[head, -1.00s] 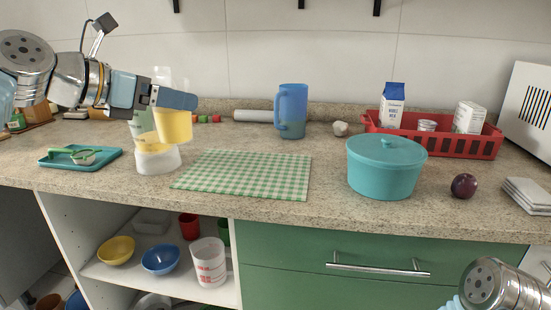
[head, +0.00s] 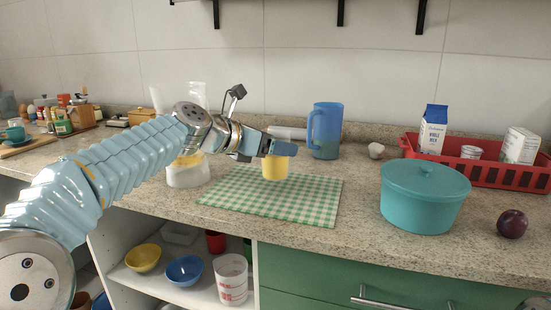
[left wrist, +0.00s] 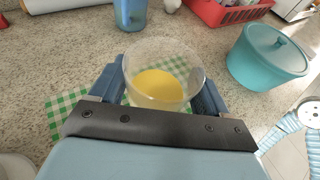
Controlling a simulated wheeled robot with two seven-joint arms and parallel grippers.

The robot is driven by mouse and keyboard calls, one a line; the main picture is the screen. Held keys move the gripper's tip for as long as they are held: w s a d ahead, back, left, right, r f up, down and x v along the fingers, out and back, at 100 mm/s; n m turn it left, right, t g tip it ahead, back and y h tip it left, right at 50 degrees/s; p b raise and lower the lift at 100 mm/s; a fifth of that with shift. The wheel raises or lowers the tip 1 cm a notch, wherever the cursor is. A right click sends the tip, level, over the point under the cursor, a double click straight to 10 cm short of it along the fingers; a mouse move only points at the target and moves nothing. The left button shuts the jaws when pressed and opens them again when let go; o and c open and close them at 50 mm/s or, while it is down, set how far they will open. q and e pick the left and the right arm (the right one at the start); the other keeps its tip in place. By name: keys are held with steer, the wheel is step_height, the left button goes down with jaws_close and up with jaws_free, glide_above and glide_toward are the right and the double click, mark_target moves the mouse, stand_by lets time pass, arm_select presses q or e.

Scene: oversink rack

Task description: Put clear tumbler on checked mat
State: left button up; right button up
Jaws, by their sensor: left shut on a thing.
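The clear tumbler (head: 275,170) holds yellow liquid. My left gripper (head: 279,149) is shut on it and keeps it upright. In the left wrist view the tumbler (left wrist: 163,82) stands between the two fingers, its open rim towards the camera. The green-and-white checked mat (head: 300,203) lies flat on the counter. In the head view the tumbler appears over the mat's far part; I cannot tell whether its base touches. The mat also shows in the left wrist view (left wrist: 66,104), partly hidden by the gripper. My right gripper is out of view.
A clear blender with a white base (head: 188,177) stands left of the mat, partly behind my left arm. A blue pitcher (head: 325,132) stands behind the mat. A teal pot (head: 424,200), a red basket (head: 510,178) and a plum (head: 512,223) are to the right.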

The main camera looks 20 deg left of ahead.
mark_target(275, 157)
arm_select(q)
steer(key=shift+w+f, duration=0.15)
steer(key=shift+f, duration=1.55)
steer(key=shift+f, duration=0.15)
steer(key=o, duration=1)
steer(key=shift+d, duration=0.1)
steer(key=shift+r, duration=0.25)
steer(key=v, duration=1.2)
steer(key=shift+f, duration=0.1)
